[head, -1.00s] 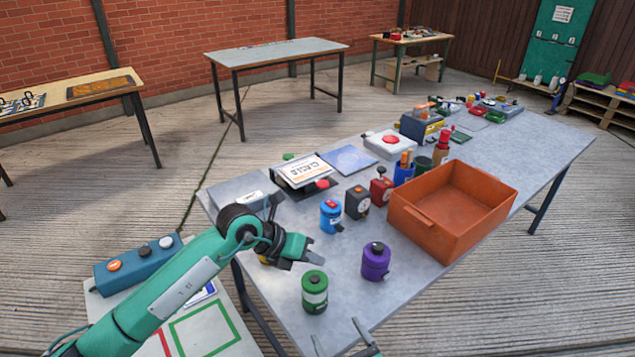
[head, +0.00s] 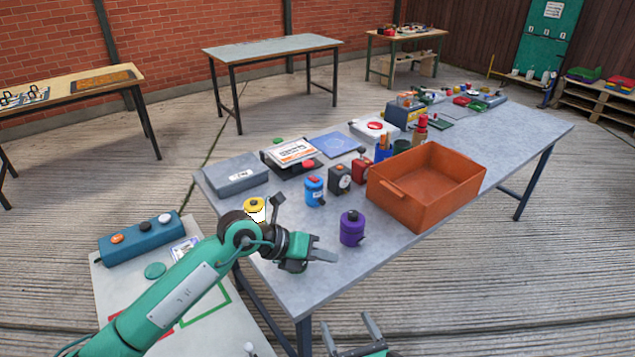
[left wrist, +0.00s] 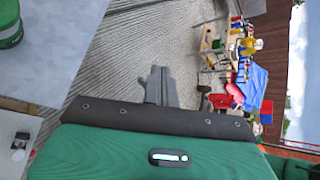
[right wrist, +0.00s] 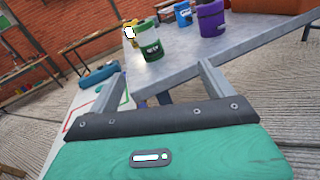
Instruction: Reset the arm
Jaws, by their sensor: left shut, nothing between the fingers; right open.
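My left gripper (head: 322,256) is shut and empty, above the front left part of the grey table (head: 420,208). In the left wrist view its fingers (left wrist: 158,86) are together. My right gripper (head: 352,330) is open and empty, low in front of the table's near edge. The right wrist view shows its two fingers (right wrist: 162,84) spread, with a green canister (right wrist: 148,42) on the table beyond them. In the head view that canister is hidden, apparently behind my left arm. A purple canister (head: 352,229) stands right of my left gripper, and a yellow one (head: 254,208) stands behind the arm.
An orange bin (head: 425,215) stands on the table to the right. Blue (head: 314,190), black (head: 339,179) and red (head: 361,167) items stand left of it. A low side table (head: 115,285) with a blue button box (head: 140,238) is at left.

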